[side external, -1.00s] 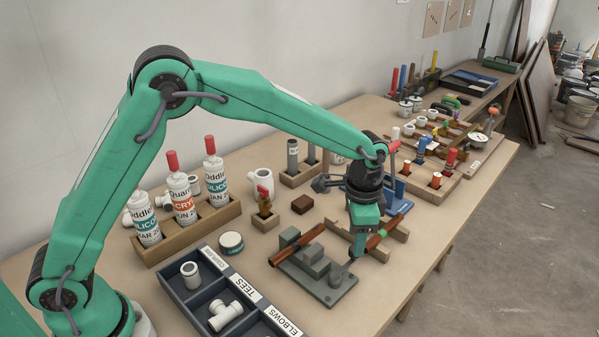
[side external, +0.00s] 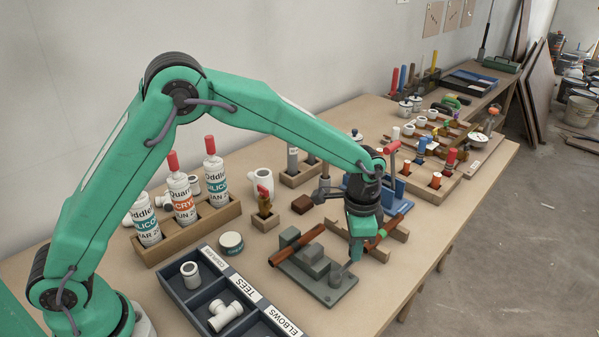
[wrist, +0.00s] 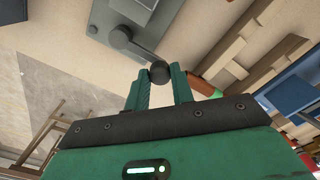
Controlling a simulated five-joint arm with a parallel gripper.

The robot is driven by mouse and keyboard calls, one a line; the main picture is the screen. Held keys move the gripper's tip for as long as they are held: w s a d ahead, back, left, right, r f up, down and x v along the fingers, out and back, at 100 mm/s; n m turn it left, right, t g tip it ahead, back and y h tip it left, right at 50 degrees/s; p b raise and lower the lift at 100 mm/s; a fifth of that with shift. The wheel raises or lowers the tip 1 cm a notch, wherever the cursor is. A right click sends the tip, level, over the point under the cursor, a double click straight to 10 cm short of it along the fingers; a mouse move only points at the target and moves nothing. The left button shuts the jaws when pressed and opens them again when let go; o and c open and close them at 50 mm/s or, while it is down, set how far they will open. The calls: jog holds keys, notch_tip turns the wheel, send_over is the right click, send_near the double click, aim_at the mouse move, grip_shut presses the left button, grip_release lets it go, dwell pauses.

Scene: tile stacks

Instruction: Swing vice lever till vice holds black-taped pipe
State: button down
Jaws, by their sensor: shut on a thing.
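The grey vice (side external: 313,263) sits on a flat base plate on the bench. A copper-coloured pipe (side external: 283,256) lies along the far-left side of its block; I cannot make out black tape on it or whether the vice grips it. My gripper (side external: 355,258) is over the right end of the vice. In the wrist view my gripper (wrist: 160,84) is shut on the dark round knob (wrist: 159,72) of the vice lever (wrist: 137,50). The lever runs from its pivot on the vice plate to that knob. In the side view the knob is mostly hidden by my fingers.
Copper pipes with a green band (side external: 383,233) rest on a wooden rack (side external: 392,232) just right of my gripper. Silicone tubes (side external: 182,198) stand at left.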

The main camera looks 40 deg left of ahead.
jog(key=shift+d+m, duration=0.15)
jog(key=shift+m, duration=0.15)
jog(key=m, duration=0.1)
jog(key=d+m, duration=0.1)
jog(key=m, duration=0.1)
jog(key=shift+s+d, duration=0.15)
jog(key=shift+d, duration=0.15)
jog(key=d+m, duration=0.1)
jog(key=m, duration=0.1)
jog(key=s+d+m, duration=0.1)
jog(key=m, duration=0.1)
jog(key=shift+s+d, duration=0.1)
jog(key=m, duration=0.1)
jog(key=s+d+m, duration=0.1)
jog(key=m, duration=0.2)
jog(key=shift+s+d, duration=0.15)
jog(key=shift+s, duration=0.1)
jog(key=shift+s+d+m, duration=0.2)
jog(key=shift+s+m, duration=0.3)
jog(key=shift+m, duration=0.55)
jog(key=shift+s+d+m, duration=0.2)
jog(key=shift+s+m, duration=0.3)
jog(key=shift+m, duration=0.55)
jog(key=c, duration=1.2)
grip_release()
